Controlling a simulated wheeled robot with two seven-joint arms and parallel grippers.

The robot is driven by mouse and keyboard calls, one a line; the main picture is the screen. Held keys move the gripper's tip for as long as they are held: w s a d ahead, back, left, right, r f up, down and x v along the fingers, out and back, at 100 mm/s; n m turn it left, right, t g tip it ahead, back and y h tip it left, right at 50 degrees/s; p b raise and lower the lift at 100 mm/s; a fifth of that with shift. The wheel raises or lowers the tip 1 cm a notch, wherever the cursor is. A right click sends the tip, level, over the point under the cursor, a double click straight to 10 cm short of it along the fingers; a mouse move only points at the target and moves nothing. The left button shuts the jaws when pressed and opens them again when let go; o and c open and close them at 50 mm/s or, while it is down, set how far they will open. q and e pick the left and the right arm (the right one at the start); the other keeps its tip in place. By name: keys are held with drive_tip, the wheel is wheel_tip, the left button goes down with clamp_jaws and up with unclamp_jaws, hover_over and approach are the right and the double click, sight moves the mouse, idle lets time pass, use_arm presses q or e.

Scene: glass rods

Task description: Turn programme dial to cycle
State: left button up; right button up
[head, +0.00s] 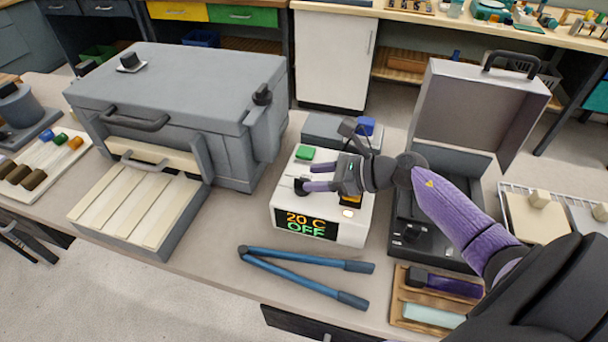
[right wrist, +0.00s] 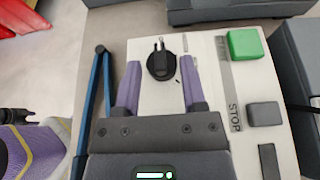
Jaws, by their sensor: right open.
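The programme dial (head: 299,187) is a round black knob on the top of a white control box (head: 283,212). In the right wrist view the dial (right wrist: 161,68) lies between the open fingertips (right wrist: 160,67), with visible gaps on both sides. A pale pointer on the dial faces the top of that view. Contact is not visible. My left gripper is not identifiable in either view.
A green button (head: 305,153) and a grey stop button (right wrist: 265,114) are on the same box. Blue tongs (head: 300,275) lie in front. A grey furnace-like chest (head: 180,90) stands left, an open grey case (head: 470,110) right. A tray (head: 400,310) holds tools at front right.

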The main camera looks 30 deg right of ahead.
drive_tip(key=shift+x, duration=1.3)
clamp_jaws()
